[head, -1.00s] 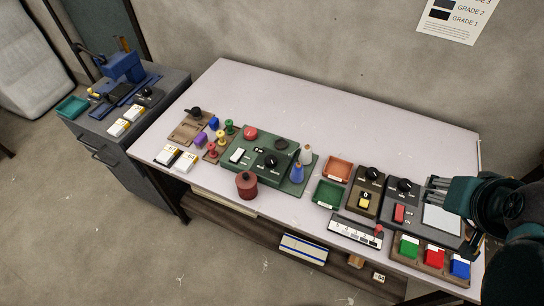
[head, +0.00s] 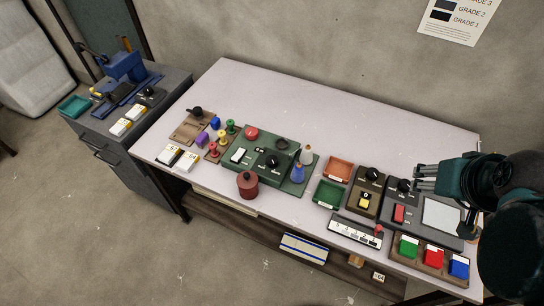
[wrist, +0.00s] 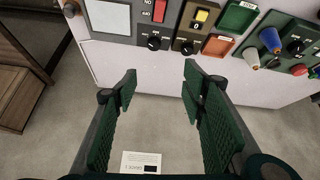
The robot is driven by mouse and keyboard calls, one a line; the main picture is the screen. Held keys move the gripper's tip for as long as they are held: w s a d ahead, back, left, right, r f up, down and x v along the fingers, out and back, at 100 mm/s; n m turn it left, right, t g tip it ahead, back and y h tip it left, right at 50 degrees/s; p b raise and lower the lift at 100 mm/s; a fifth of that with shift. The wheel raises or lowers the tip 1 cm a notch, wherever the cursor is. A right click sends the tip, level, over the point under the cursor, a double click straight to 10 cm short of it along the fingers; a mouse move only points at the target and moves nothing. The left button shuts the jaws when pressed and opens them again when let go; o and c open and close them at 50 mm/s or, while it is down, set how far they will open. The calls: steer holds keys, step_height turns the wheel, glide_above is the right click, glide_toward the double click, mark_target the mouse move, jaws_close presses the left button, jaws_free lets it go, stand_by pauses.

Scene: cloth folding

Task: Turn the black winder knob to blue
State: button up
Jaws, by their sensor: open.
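Several black knobs stand on the table, and I cannot read which one is labelled as the winder. One knob (head: 272,161) is on the green panel (head: 243,170) with a white switch, near thread spools and cones. Another knob (head: 372,174) is on the brown panel with a yellow button. A third knob (head: 404,186) is on the grey panel with a red switch; it also shows in the wrist view (wrist: 153,42). No blue mark beside a knob is readable. My gripper (head: 424,178) is open and empty, above the grey panel at the right, apart from the knobs.
Orange (head: 339,170) and green (head: 328,194) trays lie between the panels. Green, red and blue blocks (head: 433,256) sit at the front right. A red pot (head: 247,184) stands before the green panel. The back of the table (head: 330,115) is clear.

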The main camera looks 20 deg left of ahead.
steer(key=w+a+n+g+p, duration=0.2)
steer(key=w+a+n, duration=0.35)
steer(key=a, duration=0.45)
steer(key=n+g+p, duration=0.4)
steer(key=n+p, duration=0.2)
steer(key=n, duration=0.7)
glide_toward(272, 159)
steer(key=shift+w+d+f+m, duration=0.25)
steer(key=shift+w, duration=0.05)
steer(key=shift+s+a+f, duration=0.2)
steer(key=shift+a+f, duration=0.15)
steer(key=shift+a, duration=0.05)
steer(key=shift+f, duration=0.15)
steer(key=shift+f+b, duration=0.65)
steer(key=shift+f, duration=3.1)
